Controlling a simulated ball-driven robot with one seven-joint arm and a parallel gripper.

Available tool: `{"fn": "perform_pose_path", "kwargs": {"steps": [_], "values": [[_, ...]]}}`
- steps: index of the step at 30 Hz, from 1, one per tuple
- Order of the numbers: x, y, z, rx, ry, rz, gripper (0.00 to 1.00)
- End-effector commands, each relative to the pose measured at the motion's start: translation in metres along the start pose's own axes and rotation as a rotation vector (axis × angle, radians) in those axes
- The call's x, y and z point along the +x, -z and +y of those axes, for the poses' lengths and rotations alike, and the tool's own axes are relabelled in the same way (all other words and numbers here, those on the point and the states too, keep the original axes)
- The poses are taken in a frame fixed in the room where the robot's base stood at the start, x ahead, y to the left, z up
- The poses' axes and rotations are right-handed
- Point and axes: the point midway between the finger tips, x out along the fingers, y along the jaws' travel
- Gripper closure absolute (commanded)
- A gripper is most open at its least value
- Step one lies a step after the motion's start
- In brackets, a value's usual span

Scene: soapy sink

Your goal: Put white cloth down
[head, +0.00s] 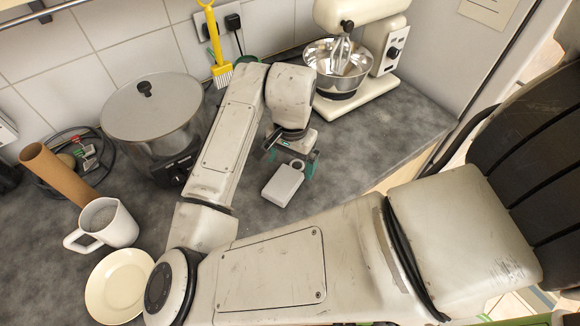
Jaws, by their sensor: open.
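My gripper (293,164) is over the grey counter, in the middle of the head view, pointing down with its dark green-tipped fingers apart. A small white, block-like thing (283,186) with rounded corners is just below and between the fingers. It looks stiff, and I cannot tell whether it is the white cloth or whether it touches the fingers or the counter. No other thing that looks like a white cloth shows. My arm hides part of the counter.
A steel pot with a lid (150,110), a white mug (105,224), a cream plate (118,287) and a cardboard tube (60,175) stand at left. A stand mixer (385,50) is at the back right. The grey counter (375,135) is clear right of my gripper.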

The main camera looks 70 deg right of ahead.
Motion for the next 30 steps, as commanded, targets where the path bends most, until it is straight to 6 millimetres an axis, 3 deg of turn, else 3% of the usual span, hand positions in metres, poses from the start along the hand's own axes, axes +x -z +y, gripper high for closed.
{"fn": "perform_pose_path", "kwargs": {"steps": [6, 12, 18, 30], "values": [[-0.046, 0.001, -0.001, 0.001, 0.004, 0.002, 0.03], [-0.074, 0.001, 0.000, 0.001, 0.002, 0.001, 0.03], [-0.084, 0.000, 0.000, 0.000, 0.001, 0.000, 0.03], [-0.084, 0.000, 0.000, 0.000, 0.001, 0.000, 0.03]]}}
